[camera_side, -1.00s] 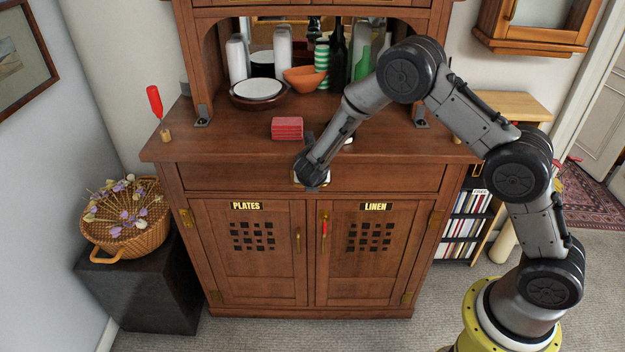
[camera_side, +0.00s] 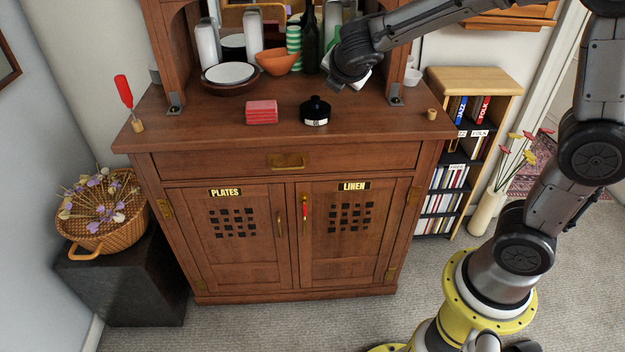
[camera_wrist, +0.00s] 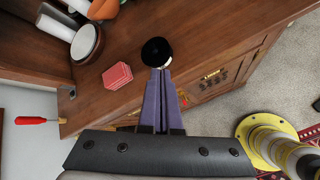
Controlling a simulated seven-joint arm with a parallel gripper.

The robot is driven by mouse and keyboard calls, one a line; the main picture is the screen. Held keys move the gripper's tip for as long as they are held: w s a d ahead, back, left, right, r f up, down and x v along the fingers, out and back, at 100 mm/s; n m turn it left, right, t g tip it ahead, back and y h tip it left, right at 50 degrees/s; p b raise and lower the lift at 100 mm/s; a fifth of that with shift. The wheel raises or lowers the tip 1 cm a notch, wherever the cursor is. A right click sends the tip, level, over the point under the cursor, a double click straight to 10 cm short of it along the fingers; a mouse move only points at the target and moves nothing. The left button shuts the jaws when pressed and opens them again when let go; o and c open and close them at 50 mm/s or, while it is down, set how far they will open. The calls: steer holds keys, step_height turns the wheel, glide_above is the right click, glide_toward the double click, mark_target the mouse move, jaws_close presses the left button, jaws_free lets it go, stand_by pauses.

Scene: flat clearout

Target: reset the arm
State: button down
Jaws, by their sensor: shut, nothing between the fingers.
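My gripper (camera_wrist: 163,72) shows in the wrist view with its two purple fingers together and nothing held between them. In the side view my gripper end (camera_side: 350,68) is raised above the back right of the cabinet top, in front of the shelf alcove; its fingertips are hard to make out there. The wooden cabinet (camera_side: 190,138) stands below it, with its drawer (camera_side: 240,162) and the PLATES and LINEN doors shut. In the wrist view a round black-topped pot (camera_wrist: 157,51) lies in line with the fingertips; contact is not shown.
On the cabinet top are the black-lidded pot (camera_side: 315,110), a red stack (camera_side: 262,111), a white plate (camera_side: 229,73), an orange bowl (camera_side: 277,62) and bottles. A red-handled tool (camera_side: 123,91) stands at the left corner. A bookcase (camera_side: 470,78) stands right.

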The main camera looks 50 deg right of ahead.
steer(key=s+r+m+y, duration=0.1)
steer(key=s+r+m, duration=0.1)
steer(key=s+m, duration=0.45)
steer(key=s+r+m+y, duration=0.1)
steer(key=s+r+m, duration=0.2)
steer(key=s, duration=0.6)
steer(key=s+a+f+m+g+y, duration=0.1)
steer(key=s+a+f+m+y, duration=0.3)
steer(key=s+m, duration=0.6)
steer(key=s+a+f, duration=0.1)
steer(key=a+f, duration=0.1)
steer(key=a, duration=0.1)
steer(key=shift+g+y, duration=0.4)
steer(key=shift+a, duration=0.1)
